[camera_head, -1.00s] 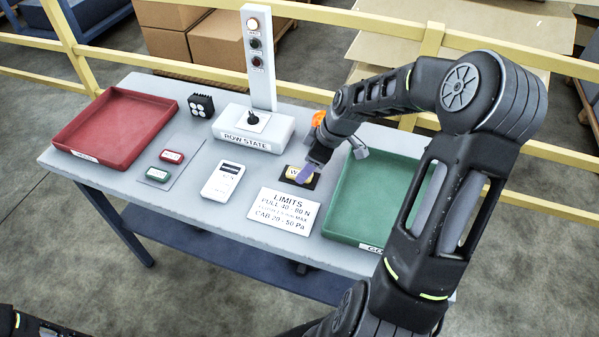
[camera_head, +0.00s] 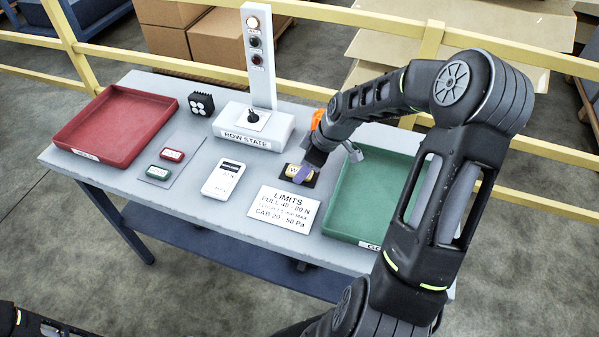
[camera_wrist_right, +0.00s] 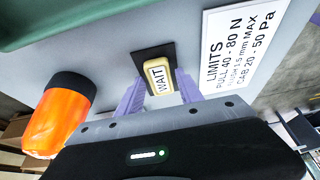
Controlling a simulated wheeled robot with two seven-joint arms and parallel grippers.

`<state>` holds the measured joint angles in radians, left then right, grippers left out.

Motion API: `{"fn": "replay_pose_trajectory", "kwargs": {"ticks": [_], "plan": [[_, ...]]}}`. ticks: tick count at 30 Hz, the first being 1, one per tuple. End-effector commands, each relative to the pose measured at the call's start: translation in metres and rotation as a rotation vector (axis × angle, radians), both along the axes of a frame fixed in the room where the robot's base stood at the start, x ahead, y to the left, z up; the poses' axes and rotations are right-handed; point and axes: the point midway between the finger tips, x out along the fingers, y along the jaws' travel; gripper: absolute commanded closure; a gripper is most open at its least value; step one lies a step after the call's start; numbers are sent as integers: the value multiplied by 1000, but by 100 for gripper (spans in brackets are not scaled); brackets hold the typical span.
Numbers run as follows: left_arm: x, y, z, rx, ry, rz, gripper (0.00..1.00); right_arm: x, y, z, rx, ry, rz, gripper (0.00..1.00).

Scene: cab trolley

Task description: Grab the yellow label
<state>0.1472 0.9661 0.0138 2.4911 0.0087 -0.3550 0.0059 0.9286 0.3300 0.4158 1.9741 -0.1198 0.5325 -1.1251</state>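The yellow label (camera_head: 293,171), marked WAIT, lies on a small black pad (camera_head: 308,182) on the grey table. In the right wrist view the label (camera_wrist_right: 158,76) is between and just beyond the tips of my right gripper (camera_wrist_right: 160,92). Its two purple fingers are apart, one on each side of the label's near end, with gaps showing. In the head view my right gripper (camera_head: 301,174) is low over the pad and hides part of the label. My left gripper is out of view; only a dark piece of my arm shows at the bottom left.
A white LIMITS card (camera_head: 284,208) lies just in front of the pad. A green tray (camera_head: 345,222) is close on the right. An orange cylinder with a black end (camera_wrist_right: 58,115) is near my right gripper. A handheld meter (camera_head: 223,179) and red tray (camera_head: 112,128) are left.

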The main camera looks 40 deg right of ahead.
Motion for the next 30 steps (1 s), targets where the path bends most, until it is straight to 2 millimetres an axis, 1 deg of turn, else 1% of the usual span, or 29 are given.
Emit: {"fn": "replay_pose_trajectory", "kwargs": {"ticks": [1,2,15,25,28,30], "plan": [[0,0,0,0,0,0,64,0,0,0,0,0,0,62],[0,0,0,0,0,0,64,0,0,0,0,0,0,64],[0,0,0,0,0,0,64,0,0,0,0,0,0,100],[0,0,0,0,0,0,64,0,0,1,-1,-1,0,100],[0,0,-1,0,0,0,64,0,0,6,-1,-1,0,100],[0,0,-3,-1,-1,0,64,1,-1,13,-3,-3,-1,100]]}}
